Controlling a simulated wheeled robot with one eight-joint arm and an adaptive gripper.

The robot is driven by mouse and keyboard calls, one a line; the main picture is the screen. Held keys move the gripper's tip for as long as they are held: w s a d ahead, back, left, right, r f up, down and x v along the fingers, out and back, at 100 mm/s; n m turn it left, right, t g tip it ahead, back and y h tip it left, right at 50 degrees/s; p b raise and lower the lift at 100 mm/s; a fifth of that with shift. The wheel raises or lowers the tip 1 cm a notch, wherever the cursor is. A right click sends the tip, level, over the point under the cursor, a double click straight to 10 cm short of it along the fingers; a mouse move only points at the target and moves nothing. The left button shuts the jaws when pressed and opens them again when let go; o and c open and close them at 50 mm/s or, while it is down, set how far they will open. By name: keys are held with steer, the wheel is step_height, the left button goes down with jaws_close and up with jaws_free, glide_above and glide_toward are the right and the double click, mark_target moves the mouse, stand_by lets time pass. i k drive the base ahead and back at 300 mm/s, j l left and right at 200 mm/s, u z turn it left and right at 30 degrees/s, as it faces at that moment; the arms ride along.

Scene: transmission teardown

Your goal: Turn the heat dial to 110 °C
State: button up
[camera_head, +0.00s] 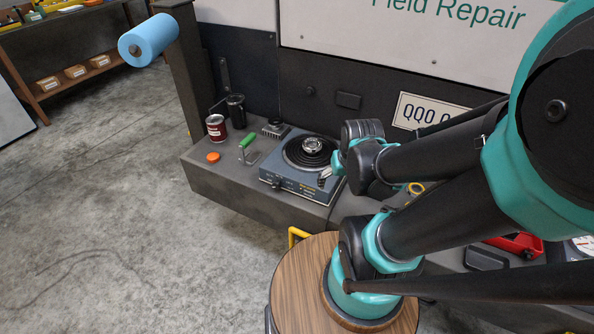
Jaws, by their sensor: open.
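A blue-grey hot plate (300,194) with a black coil burner stands on the dark bench. A small silver ring-shaped part (313,145) sits on the coil. A dark round knob (277,184) shows on the left of the hot plate's front face; its marks are too small to read. Several tiny markings run along the front face to its right. My gripper (325,178) is open at the hot plate's right front corner, apart from the knob. I cannot tell whether it touches the hot plate. The gripper and arm partly hide that corner.
A red can (216,128), a black tumbler (236,110), an orange cap (213,157) and a green-handled tool (247,145) stand left of the hot plate. A finned metal block (276,129) is behind. Open floor lies left.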

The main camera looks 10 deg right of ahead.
mark_target(277, 186)
steer(key=k+l+z, duration=0.2)
steer(key=k+l, duration=0.15)
steer(key=k+l+z, duration=0.2)
steer(key=k+l, duration=0.15)
steer(key=l, duration=0.25)
